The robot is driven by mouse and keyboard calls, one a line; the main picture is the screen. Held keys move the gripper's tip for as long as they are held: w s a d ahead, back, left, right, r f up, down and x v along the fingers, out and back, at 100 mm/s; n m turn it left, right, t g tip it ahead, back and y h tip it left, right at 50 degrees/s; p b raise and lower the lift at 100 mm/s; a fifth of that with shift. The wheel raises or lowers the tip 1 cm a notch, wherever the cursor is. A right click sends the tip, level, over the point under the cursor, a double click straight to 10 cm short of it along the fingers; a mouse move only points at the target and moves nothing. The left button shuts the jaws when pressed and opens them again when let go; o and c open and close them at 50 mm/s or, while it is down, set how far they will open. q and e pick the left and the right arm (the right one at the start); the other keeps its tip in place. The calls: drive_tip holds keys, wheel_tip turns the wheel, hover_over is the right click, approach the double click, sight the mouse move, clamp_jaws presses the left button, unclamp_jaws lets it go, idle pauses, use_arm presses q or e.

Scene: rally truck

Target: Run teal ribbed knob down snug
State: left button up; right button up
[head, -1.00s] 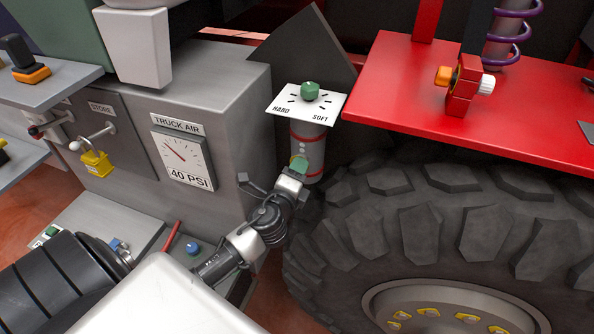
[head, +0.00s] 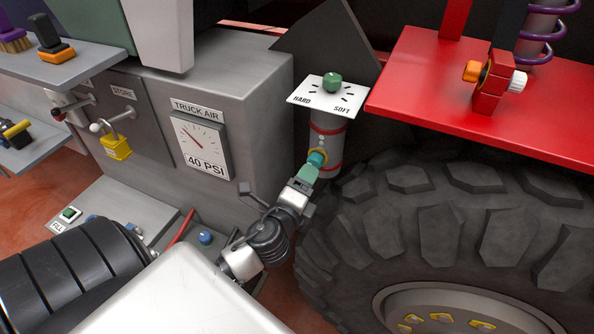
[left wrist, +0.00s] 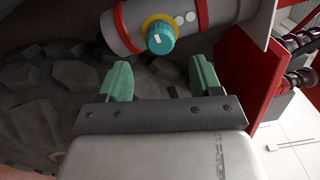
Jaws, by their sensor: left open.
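The teal ribbed knob (head: 317,158) sticks out of the side of a grey cylinder (head: 327,128) with red bands, under the HARD/SOFT dial. In the left wrist view the knob (left wrist: 161,39) has a white mark on its face and a yellow ring (left wrist: 150,22) around its base. My left gripper (head: 307,173) is just below and left of the knob in the head view. In the left wrist view its two green fingers (left wrist: 161,80) are spread wide with nothing between them. The knob lies ahead of the gap, apart from both fingers. My right gripper is not in view.
The large black tyre (head: 430,215) stands close to the right of my left arm. A red plate (head: 500,110) is above it. The HARD/SOFT dial plate (head: 350,98) overhangs the knob. The grey TRUCK AIR cabinet (head: 250,130) is on the left.

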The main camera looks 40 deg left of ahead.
use_arm(q)
drive_tip(key=shift+b+v, duration=0.55)
drive_tip(key=shift+v, duration=1.75)
